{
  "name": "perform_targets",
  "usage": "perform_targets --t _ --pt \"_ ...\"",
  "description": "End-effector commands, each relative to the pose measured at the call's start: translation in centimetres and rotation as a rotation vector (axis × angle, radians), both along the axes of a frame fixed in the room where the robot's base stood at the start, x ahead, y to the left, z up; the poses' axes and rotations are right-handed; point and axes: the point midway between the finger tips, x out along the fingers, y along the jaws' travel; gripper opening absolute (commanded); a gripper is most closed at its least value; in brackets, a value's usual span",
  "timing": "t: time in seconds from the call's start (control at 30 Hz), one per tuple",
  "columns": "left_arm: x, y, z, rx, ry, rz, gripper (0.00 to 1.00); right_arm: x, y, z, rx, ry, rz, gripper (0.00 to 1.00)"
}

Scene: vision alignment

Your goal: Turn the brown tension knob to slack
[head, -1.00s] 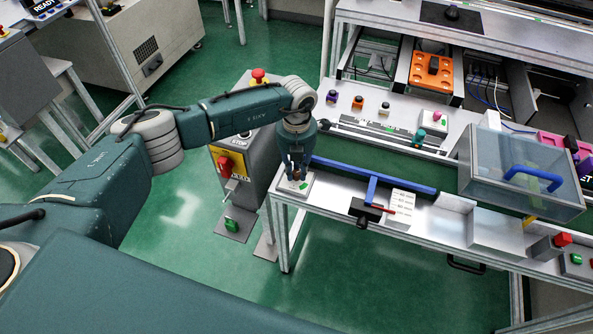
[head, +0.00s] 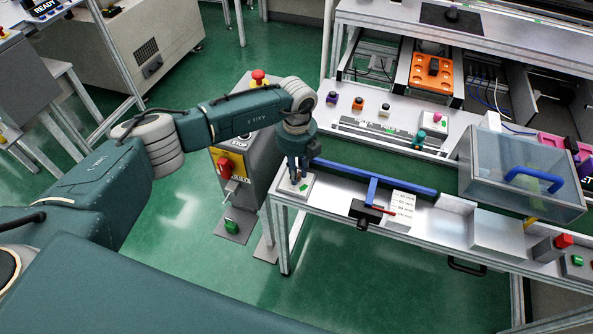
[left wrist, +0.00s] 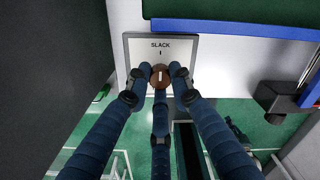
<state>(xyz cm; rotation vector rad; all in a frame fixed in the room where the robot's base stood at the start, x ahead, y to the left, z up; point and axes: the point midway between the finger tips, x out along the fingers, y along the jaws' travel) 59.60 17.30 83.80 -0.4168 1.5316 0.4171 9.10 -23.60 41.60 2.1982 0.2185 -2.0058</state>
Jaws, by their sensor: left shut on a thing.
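The brown tension knob (left wrist: 160,71) sits on a pale square plate (left wrist: 190,47) marked SLACK, with a short tick under the word. In the left wrist view its white line looks about upright, in line with that tick. My left gripper (left wrist: 160,80) is shut on the knob, its three fingers around it. In the head view the left gripper (head: 296,177) points down at the plate (head: 294,193) on the table's near left corner, and its fingers mostly hide the knob. My right gripper is not in view.
A blue bar (head: 395,179) runs right from near the plate. A black clamp (head: 364,212) and a scale card (head: 402,204) lie beyond. A grey cabinet with a red emergency button (head: 258,75) stands left of the table. A clear-lidded box (head: 515,178) is far right.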

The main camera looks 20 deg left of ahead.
Motion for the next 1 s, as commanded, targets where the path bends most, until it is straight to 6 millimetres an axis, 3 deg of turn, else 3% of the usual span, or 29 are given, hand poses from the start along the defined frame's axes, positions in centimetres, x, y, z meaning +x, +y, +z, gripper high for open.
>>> perform_targets --t 0.6,0.63,0.7,1.0 --pt "0.17 -0.03 0.15 -0.001 -0.004 0.039 0.0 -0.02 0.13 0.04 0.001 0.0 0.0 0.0" --pt "0.17 -0.03 0.15 -0.001 -0.004 0.039 0.27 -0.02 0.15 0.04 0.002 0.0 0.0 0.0" --pt "0.15 -0.03 0.14 -0.001 -0.004 0.039 0.4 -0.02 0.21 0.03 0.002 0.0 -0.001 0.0" --pt "0.07 0.0 0.17 0.0 -0.001 0.038 0.4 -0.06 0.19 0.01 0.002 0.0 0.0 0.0"
